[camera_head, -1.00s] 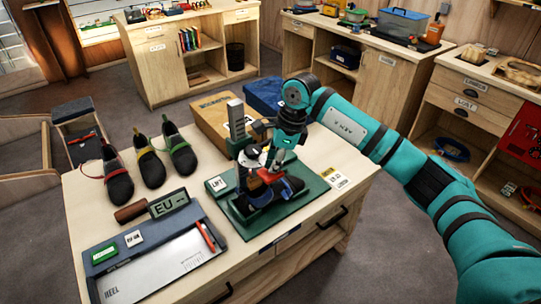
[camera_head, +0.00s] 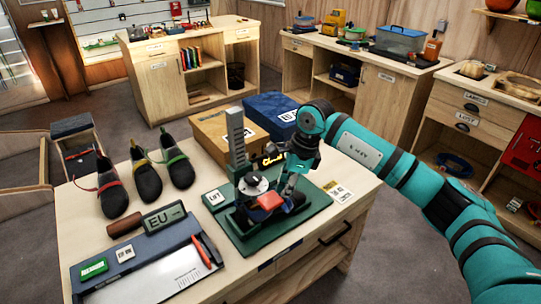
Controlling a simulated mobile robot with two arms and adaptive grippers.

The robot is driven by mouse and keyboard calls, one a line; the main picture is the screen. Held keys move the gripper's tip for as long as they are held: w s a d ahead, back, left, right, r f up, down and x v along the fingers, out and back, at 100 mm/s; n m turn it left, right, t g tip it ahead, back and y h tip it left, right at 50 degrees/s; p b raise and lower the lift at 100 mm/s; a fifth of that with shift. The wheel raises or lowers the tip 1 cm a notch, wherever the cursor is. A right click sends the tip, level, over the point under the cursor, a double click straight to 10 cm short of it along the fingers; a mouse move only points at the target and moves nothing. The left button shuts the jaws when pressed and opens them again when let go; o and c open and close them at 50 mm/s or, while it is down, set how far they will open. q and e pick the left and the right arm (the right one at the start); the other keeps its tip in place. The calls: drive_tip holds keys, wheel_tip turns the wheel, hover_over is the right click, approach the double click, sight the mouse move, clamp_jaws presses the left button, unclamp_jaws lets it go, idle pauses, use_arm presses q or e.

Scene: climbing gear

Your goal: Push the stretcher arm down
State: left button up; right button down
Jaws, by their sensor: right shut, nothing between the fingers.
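The shoe stretcher stands on the worktable, with a dark green base plate (camera_head: 310,219) and a grey-green upright post (camera_head: 236,140). Low in front of the post are a pale round dial (camera_head: 257,184), a red block (camera_head: 268,201) and dark parts. I cannot tell exactly which of these is the stretcher arm. My right gripper (camera_head: 284,187) points down, just right of the dial and the red block. Its fingers are shut and empty, partly lost against the dark parts; contact is hard to judge. My left gripper is out of view.
Several dark climbing shoes (camera_head: 146,180) stand at the table's left. In front lie an EU display (camera_head: 165,217) and a measuring tray (camera_head: 165,280). A LIFT card (camera_head: 213,199) is beside the base. A cardboard box (camera_head: 215,133) and a blue box (camera_head: 270,109) sit behind.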

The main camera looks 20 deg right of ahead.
drive_tip(key=shift+r, duration=0.25)
drive_tip(key=v, duration=1.1)
drive_tip(key=shift+d+r, duration=0.25)
